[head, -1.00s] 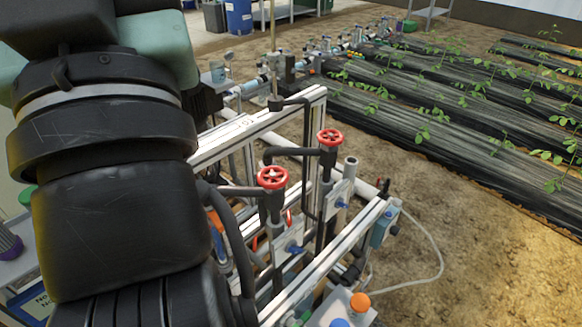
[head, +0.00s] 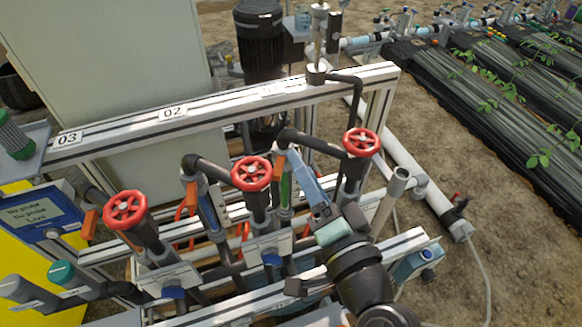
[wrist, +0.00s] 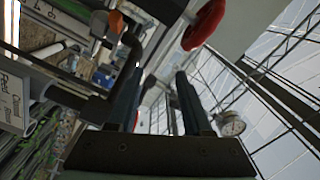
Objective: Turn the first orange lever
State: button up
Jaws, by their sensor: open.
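Three orange levers show in the head view, each beside a pipe with a red handwheel. One orange lever (head: 281,161) is under the 01 end of the rail, another orange lever (head: 191,193) is in the middle, and a third orange lever (head: 89,224) is at the left. My gripper (head: 294,156) reaches up from the lower right, its blue-grey fingers close beside the 01-end lever. I cannot tell if they touch it. In the wrist view my gripper (wrist: 158,70) is open with nothing visible between the fingers. An orange end (wrist: 115,21) shows beyond the left finger.
Red handwheels (head: 251,174) (head: 361,142) stand on both sides of my gripper. A metal rail (head: 220,108) with number labels runs behind the levers, and a lower rail (head: 408,246) lies in front. A gauge (wrist: 231,123) shows in the wrist view.

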aim_at(281, 174)
jog(key=s+f+m, duration=0.5)
jog(key=f, duration=0.4)
jog(key=shift+y, duration=0.3)
jog(key=x, duration=1.2)
jog(key=shift+w+d, duration=0.2)
jog(key=shift+w, duration=0.05)
grip_shut()
